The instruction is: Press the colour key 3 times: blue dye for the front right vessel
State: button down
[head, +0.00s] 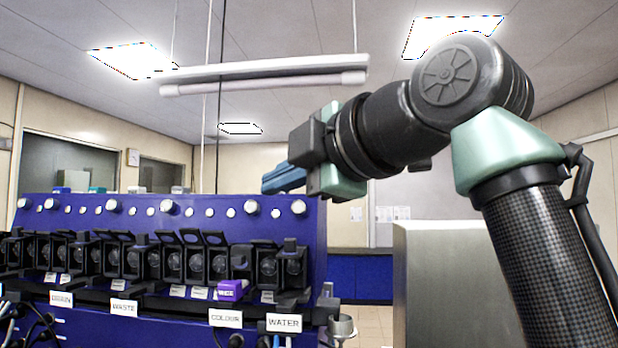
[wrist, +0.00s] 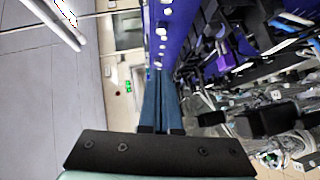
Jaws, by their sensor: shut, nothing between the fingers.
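A blue control bank (head: 160,235) with a row of black pump heads fills the left of the head view. A white COLOUR label (head: 225,318) sits on its lower front, left of a WATER label (head: 284,323). A small purple block (head: 231,290) with unclear lettering is just above the COLOUR label; I cannot tell which part is the colour key. My gripper (head: 268,186) has blue fingers, shut and empty, above the bank's right part. In the wrist view the shut fingers (wrist: 162,72) point along the blue bank. Clear glassware (wrist: 285,145) shows at right; I cannot tell which vessel is front right.
White knobs (head: 168,206) line the bank's upper face. A metal funnel or cup (head: 342,326) is at its right end. A grey metal cabinet (head: 445,285) stands to the right, below my arm. A lamp tube (head: 265,75) hangs above. Air around the gripper is clear.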

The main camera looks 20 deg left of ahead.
aim_at(252, 207)
jog(key=w+a+f+p, duration=0.2)
jog(key=w+a+p, duration=0.3)
jog(key=w+a, duration=0.2)
jog(key=shift+w+a+f+p, duration=0.25)
jog(key=shift+a+p, duration=0.05)
jog(key=shift+a, duration=0.05)
